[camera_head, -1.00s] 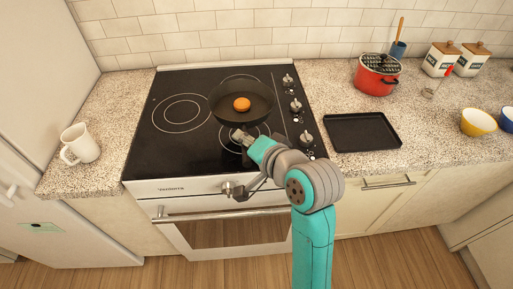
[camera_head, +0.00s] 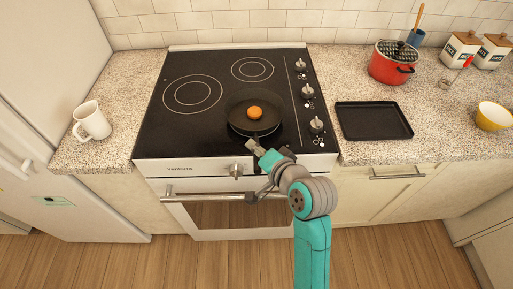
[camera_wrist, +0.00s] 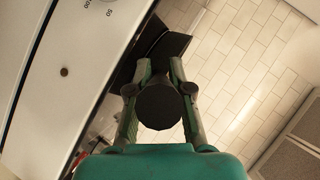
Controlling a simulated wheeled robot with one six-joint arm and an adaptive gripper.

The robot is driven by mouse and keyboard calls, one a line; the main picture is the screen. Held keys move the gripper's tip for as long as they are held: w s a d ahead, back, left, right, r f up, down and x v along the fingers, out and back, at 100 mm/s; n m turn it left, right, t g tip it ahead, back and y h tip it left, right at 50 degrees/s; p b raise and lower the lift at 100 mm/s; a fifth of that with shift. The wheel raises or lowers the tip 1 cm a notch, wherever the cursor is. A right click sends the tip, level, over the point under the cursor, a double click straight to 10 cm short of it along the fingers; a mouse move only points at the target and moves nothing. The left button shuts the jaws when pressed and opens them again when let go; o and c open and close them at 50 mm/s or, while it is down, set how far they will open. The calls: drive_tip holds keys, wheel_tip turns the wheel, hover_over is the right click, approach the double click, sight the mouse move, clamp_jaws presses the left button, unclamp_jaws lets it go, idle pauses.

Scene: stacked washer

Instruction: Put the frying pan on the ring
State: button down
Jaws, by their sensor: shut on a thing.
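The black frying pan (camera_head: 238,105) is over the front right ring (camera_head: 232,129) of the black glass cooktop (camera_head: 170,130), covering most of it. Whether its base touches the glass is unclear. A round orange item (camera_head: 255,112) lies inside the pan. My gripper (camera_head: 252,144) is shut on the pan's handle at the cooktop's front edge. In the wrist view the handle's dark round end (camera_wrist: 160,106) sits between the fingers (camera_wrist: 160,68). The large left ring (camera_head: 193,94) and the back right ring (camera_head: 252,68) are bare.
Control knobs (camera_head: 307,91) line the cooktop's right side. A black tray (camera_head: 373,120) and a red pot (camera_head: 391,66) stand on the right counter, with a yellow bowl (camera_head: 493,116) farther right. A white mug (camera_head: 92,121) stands on the left counter. The oven handle (camera_head: 210,197) runs below the front edge.

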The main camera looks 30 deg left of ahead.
drive_tip(key=c, duration=1.1)
unclamp_jaws()
drive_tip(key=shift+f, duration=0.1)
drive_tip(key=shift+o, duration=0.2)
drive_tip(key=shift+s+d+r, duration=0.1)
drive_tip(key=shift+d+r, duration=0.1)
drive_tip(key=shift+d, duration=0.05)
drive_tip(key=v, duration=1.1)
drive_tip(key=shift+s, duration=0.2)
drive_tip(key=shift+d+r, duration=0.1)
drive_tip(key=shift+d, duration=0.05)
